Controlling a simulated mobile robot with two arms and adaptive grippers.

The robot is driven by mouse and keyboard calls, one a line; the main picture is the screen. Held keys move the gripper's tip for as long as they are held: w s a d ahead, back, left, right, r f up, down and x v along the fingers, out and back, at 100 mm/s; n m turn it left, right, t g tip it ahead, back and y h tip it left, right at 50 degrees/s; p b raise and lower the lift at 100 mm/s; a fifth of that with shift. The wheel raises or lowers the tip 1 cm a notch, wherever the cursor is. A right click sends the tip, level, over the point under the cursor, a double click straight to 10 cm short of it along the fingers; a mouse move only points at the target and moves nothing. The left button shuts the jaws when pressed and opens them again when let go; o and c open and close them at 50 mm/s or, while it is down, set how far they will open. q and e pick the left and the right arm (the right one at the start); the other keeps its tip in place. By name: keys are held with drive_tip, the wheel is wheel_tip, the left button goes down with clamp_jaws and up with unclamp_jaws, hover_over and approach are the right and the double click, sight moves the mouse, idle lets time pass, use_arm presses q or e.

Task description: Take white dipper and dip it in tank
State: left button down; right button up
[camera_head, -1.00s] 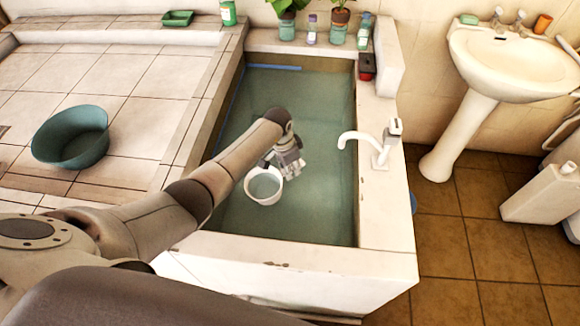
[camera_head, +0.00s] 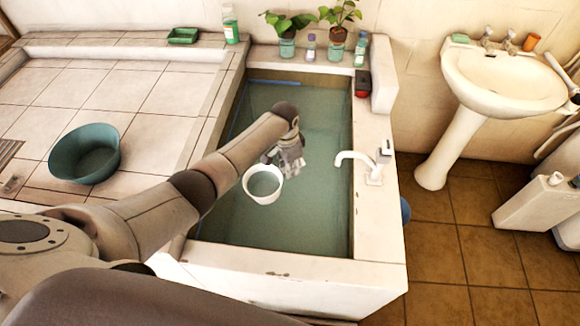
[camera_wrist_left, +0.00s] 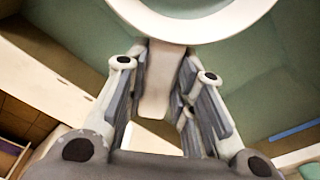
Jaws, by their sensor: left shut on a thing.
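The white dipper (camera_head: 263,186) is a round white cup over the water tank (camera_head: 322,262); it also shows in the left wrist view (camera_wrist_left: 200,32). My left gripper (camera_head: 286,156) is shut on the dipper's handle (camera_wrist_left: 156,85), which runs between its fingers. The tank is a white-rimmed basin filled with greenish water. In the head view the dipper sits inside the tank's outline, but I cannot tell whether its bottom touches the water. My right gripper is not in view.
A white tap (camera_head: 370,165) stands on the tank's right rim. Potted plants (camera_head: 338,22) and bottles line the back ledge. A green basin (camera_head: 84,153) sits on the tiled counter at left. A washbasin (camera_head: 500,88) stands at right.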

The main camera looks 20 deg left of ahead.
use_arm(q)
wheel_tip(320, 180, up, 8)
drive_tip(key=p, duration=0.5)
drive_tip(key=shift+r+p, duration=0.2)
drive_tip(key=shift+p, duration=0.2)
drive_tip(key=shift+r+g, duration=0.3)
drive_tip(key=shift+r, duration=0.1)
